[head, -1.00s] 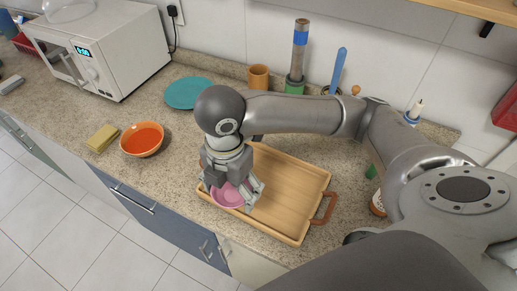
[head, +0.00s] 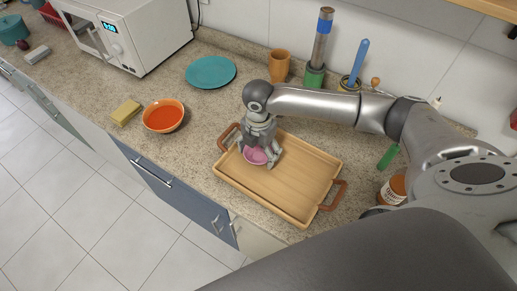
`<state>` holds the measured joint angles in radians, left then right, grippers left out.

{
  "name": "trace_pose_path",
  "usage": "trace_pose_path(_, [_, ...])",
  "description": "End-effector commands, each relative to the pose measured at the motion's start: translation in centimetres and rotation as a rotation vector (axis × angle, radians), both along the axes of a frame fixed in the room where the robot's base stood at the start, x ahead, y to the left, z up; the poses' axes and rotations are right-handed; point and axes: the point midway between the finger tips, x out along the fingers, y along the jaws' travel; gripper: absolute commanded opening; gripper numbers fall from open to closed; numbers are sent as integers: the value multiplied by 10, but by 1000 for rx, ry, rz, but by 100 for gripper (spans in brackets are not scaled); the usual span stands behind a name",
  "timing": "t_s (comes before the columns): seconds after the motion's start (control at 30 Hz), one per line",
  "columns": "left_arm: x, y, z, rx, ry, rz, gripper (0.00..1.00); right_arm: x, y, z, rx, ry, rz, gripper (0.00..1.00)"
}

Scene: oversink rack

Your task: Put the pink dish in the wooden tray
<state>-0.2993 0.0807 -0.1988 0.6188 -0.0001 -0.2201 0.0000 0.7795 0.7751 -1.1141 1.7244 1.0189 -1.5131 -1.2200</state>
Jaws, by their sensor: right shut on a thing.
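The pink dish (head: 256,156) is a small bowl, held at the left part of the wooden tray (head: 300,193). My right gripper (head: 259,152) is shut on the dish, with its fingers around the rim. The dish shows over the tray's floor, inside its rim; I cannot tell whether it touches the floor. The tray is a light wood rectangle with brown handles at its two ends, and it lies on the counter. The gripper hides part of the dish. My left gripper is not in view.
An orange bowl (head: 163,116) and a yellow sponge (head: 126,113) stand left of the tray. A teal plate (head: 211,72) lies behind. A terracotta cup (head: 279,65), a green holder (head: 314,76) and a jar (head: 392,190) stand behind and right. The tray's right part is empty.

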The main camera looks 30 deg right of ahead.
Motion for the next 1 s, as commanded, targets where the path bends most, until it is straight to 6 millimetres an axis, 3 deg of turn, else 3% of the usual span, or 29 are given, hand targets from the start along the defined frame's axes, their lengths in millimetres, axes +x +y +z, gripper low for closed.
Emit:
trace_pose_path(0.43, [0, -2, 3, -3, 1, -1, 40, 0, 0, -10, 0, -2, 0, 52])
trace_pose_path(0.47, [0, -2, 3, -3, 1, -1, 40, 0, 0, -10, 0, -2, 0, 79])
trace_pose_path(0.6, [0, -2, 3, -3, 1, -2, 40, 0, 0, -10, 0, -2, 0, 97])
trace_pose_path(1.0, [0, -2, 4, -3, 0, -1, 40, 1, 0, -9, 0, -2, 0, 99])
